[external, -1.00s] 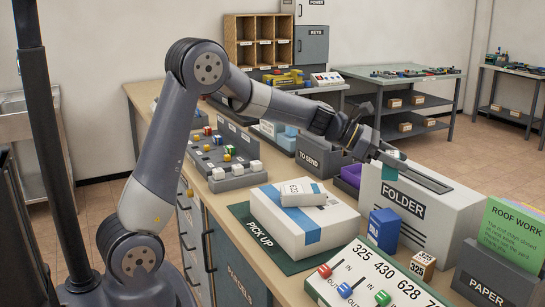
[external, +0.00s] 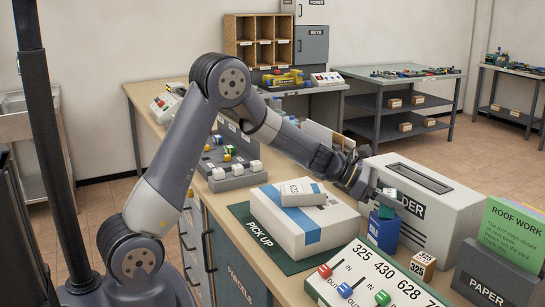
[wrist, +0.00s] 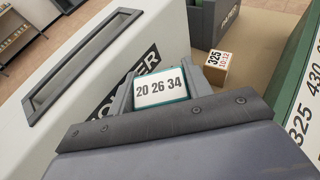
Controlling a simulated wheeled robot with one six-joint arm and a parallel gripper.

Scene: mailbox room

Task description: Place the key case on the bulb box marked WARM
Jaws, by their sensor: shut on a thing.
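My gripper (external: 387,197) is shut on a small teal case (external: 389,191) with a white face, which I take as the key case. In the wrist view the case (wrist: 160,90) sits between the two fingers and its face reads "20 26 34". In the external view the gripper is right over a blue box (external: 384,232) that stands upright on the bench. Its marking is too small to read, so I cannot tell whether it says WARM. I cannot tell whether the case touches its top. The wrist view hides the blue box.
The white FOLDER box (external: 432,190) with a slot stands close behind and to the right. A small block marked 325 (external: 423,265) and the number panel (external: 385,277) are in front. A large parcel (external: 305,222) with a small white box (external: 303,194) lies left.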

